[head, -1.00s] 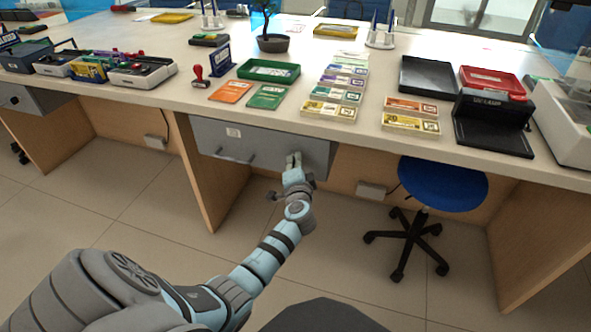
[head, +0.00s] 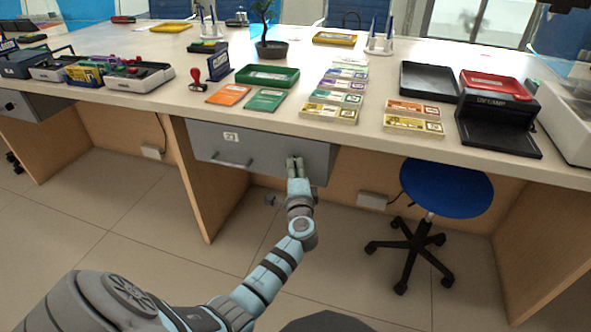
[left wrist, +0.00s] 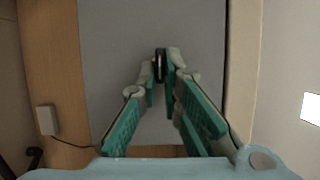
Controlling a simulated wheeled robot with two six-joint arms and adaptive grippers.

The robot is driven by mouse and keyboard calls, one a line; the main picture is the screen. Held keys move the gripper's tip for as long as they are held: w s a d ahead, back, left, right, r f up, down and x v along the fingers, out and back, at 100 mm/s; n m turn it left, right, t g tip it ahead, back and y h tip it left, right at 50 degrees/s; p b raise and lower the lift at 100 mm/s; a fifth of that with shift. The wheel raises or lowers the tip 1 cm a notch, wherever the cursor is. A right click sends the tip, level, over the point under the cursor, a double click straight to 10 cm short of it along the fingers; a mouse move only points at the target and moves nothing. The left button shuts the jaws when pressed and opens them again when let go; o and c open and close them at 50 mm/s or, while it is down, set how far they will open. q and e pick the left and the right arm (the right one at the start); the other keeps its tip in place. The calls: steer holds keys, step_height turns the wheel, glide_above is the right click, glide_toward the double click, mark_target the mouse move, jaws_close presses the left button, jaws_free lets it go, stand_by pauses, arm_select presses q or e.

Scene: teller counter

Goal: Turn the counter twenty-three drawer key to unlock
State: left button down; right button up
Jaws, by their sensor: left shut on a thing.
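The grey drawer (head: 262,150) under the counter is closed, with a bar handle (head: 232,162) and a small white label. My left gripper (head: 295,162) is at the right part of the drawer front. In the left wrist view the drawer front (left wrist: 110,60) fills the middle, and my left gripper (left wrist: 163,68) is shut on a small dark key (left wrist: 160,63) standing edge-on between the fingertips. The fingers hide most of the key and the lock. My right gripper does not show.
A blue stool (head: 445,188) stands to the right under the counter. The countertop (head: 330,130) above holds bundles of notes, trays, a stamp (head: 196,80) and a black box. A second drawer (head: 30,105) is at the left. The floor before the drawer is clear.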

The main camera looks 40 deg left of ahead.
arm_select(q)
steer(key=c, duration=1.8)
jaws_free()
steer(key=shift+o, duration=0.2)
steer(key=v, duration=0.7)
steer(key=shift+d, duration=0.15)
steer(key=shift+s, duration=0.1)
